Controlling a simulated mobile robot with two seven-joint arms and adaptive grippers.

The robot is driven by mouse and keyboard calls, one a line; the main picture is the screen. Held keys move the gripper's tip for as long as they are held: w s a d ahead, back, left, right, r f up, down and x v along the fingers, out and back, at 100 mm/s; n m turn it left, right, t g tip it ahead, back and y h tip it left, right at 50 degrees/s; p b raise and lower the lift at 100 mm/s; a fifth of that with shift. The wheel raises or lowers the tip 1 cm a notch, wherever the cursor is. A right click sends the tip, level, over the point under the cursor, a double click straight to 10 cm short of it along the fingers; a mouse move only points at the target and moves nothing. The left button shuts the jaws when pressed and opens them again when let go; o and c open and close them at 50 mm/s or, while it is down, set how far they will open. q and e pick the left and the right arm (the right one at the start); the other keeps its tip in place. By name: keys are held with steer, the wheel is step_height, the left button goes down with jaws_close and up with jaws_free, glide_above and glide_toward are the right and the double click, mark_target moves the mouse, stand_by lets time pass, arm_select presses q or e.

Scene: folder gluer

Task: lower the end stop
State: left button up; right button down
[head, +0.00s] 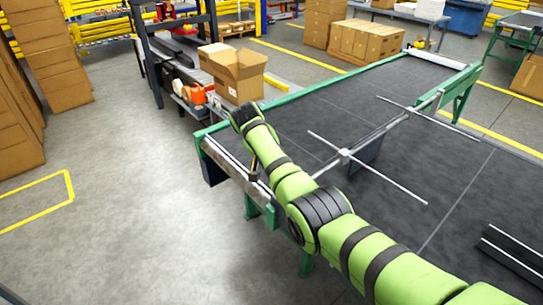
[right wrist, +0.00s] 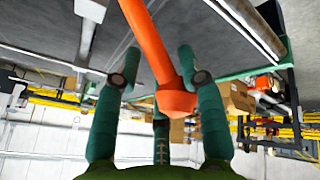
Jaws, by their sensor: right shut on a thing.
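In the right wrist view an orange handle (right wrist: 150,45) with a rounded end (right wrist: 178,103) runs between the green fingers of my right gripper (right wrist: 158,65). The gripper is shut on this handle near its knob. In the head view my right arm reaches over the near left end of the dark table (head: 310,125), and the gripper and handle are mostly hidden by the arm. A pale metal rail, seemingly the end stop (head: 225,160), runs along that table end. Its exact height against the table top cannot be told. My left gripper is not in view.
Thin metal rods on a bar (head: 345,153) stand above the table. A dark slotted strip (head: 512,250) lies at its right. An open carton (head: 238,75) stands beyond the table end. The floor (head: 120,200) to the left is clear.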

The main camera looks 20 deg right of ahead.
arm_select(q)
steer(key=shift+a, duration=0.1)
arm_select(e)
steer(key=shift+s+a+f, duration=0.2)
steer(key=shift+s+f, duration=0.1)
steer(key=shift+f, duration=0.2)
steer(key=c, duration=0.9)
jaws_free()
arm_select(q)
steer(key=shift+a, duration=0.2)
arm_select(e)
steer(key=shift+o, duration=0.4)
steer(key=shift+w+r, duration=0.15)
steer(key=shift+r, duration=0.05)
steer(key=shift+r, duration=0.15)
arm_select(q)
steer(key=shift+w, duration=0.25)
arm_select(e)
steer(key=v, duration=1.1)
steer(key=shift+a+r, duration=0.25)
steer(key=shift+r, duration=0.1)
